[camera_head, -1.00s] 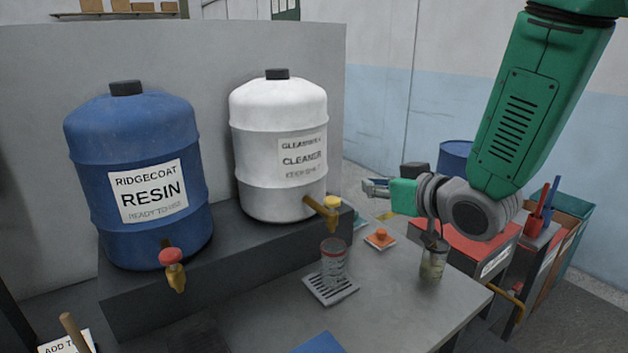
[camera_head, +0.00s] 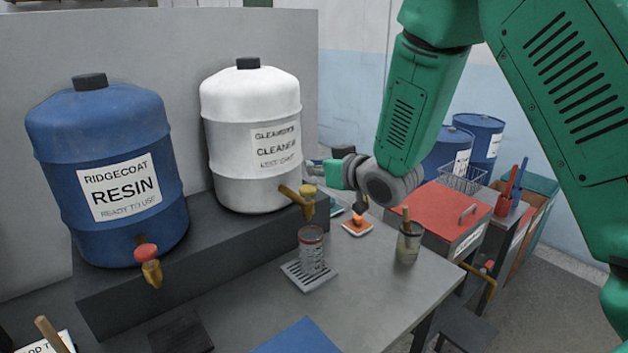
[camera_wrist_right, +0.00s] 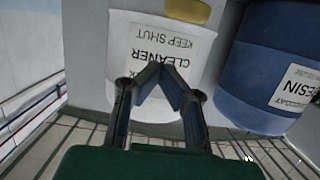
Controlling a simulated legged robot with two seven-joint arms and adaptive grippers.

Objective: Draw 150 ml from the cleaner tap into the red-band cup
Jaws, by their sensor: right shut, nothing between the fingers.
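The white cleaner drum (camera_head: 225,185) stands on a dark raised ledge, with its brass-yellow tap (camera_head: 308,206) at lower right. No stream shows under the tap. The clear cup with a red band (camera_head: 311,252) stands upright on a slotted grate (camera_head: 300,283), below the tap's outlet; I cannot tell whether it holds liquid. My right gripper (camera_head: 314,172) is above and just behind the tap, beside the drum. In the wrist view its fingertips (camera_wrist_right: 158,72) meet, empty, before the cleaner label (camera_wrist_right: 155,48). My left gripper is out of view.
The blue resin drum (camera_head: 115,232) with a red-handled tap (camera_head: 148,262) stands left. An orange-topped small item (camera_head: 358,224) and a jar with a stick (camera_head: 408,245) are on the table's right. Bare table lies between cup and jar.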

